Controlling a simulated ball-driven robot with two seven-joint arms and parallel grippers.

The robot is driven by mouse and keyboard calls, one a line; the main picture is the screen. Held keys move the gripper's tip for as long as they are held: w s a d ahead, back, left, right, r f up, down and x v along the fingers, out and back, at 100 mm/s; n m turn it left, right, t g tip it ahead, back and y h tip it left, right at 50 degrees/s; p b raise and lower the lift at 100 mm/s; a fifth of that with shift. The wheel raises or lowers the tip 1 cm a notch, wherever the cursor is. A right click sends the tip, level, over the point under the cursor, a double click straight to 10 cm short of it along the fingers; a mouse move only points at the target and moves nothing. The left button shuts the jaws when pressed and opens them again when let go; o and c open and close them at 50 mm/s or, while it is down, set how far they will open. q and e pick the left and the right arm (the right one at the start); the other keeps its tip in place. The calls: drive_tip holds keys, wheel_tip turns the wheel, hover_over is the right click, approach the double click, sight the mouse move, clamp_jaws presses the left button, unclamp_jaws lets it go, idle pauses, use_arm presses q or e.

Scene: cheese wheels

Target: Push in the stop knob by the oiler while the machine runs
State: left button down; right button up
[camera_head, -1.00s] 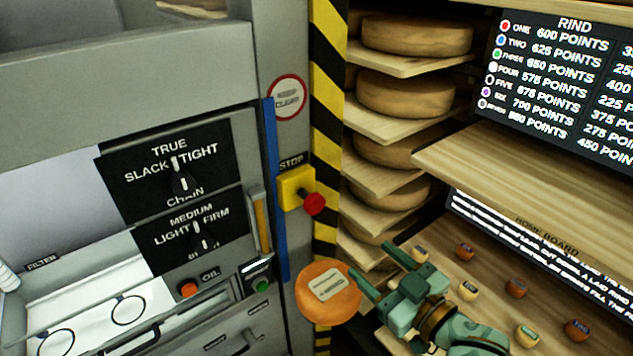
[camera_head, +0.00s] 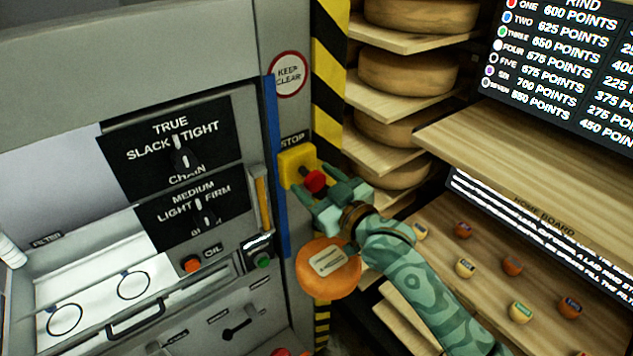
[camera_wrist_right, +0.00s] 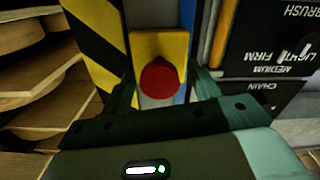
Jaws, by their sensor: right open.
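The red stop knob (camera_head: 315,181) stands out from a yellow housing (camera_head: 297,160) under the STOP label on the machine's right edge. My right gripper (camera_head: 322,188) is open at the knob, with its fingers on either side of it in the head view. In the right wrist view the red knob (camera_wrist_right: 160,78) shows round and centred between the open fingers (camera_wrist_right: 165,88), in front of its yellow plate (camera_wrist_right: 160,45). I cannot tell whether the gripper touches it. The OIL label (camera_head: 213,250) is lower left, beside an orange-red button (camera_head: 192,264). My left gripper is not in view.
An orange round (camera_head: 328,285) with a label is just below my right gripper. Shelves of cheese wheels (camera_head: 408,72) stand behind a black-and-yellow striped post (camera_head: 328,75). A wooden board (camera_head: 440,250) with several small labelled pieces lies at the right.

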drive_tip(key=shift+w, duration=0.1)
clamp_jaws()
drive_tip(key=shift+p+x, duration=0.3)
drive_tip(key=shift+x, duration=0.5)
drive_tip(key=shift+r, duration=0.1)
unclamp_jaws()
drive_tip(key=shift+a, duration=0.1)
drive_tip(key=shift+w+a, duration=0.1)
drive_tip(key=v, duration=1.6)
